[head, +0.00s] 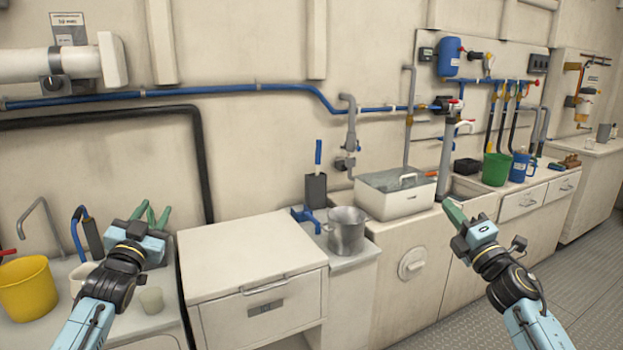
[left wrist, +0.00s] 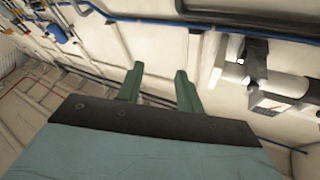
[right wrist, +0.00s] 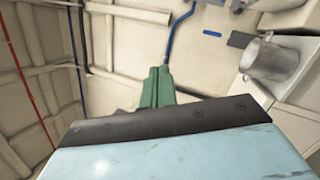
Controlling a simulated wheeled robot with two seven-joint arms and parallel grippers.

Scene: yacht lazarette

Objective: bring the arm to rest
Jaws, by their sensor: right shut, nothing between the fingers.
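My left gripper (head: 151,215) is raised over the left counter, in front of the wall, with its green fingers pointing up. In the left wrist view its two fingers (left wrist: 160,88) stand apart with nothing between them. My right gripper (head: 452,212) is raised in front of the counter with the sink. In the right wrist view its green fingers (right wrist: 157,87) are together, with nothing held. Both arms are bent upward and clear of the counters.
A yellow bucket (head: 27,288) and a pale cup (head: 152,300) stand on the left counter. A metal pot (head: 346,231) stands beside a white cabinet (head: 245,255). A white bin (head: 396,194), green bucket (head: 496,169) and blue jug (head: 520,165) stand further right. The grated floor (head: 590,275) at right is clear.

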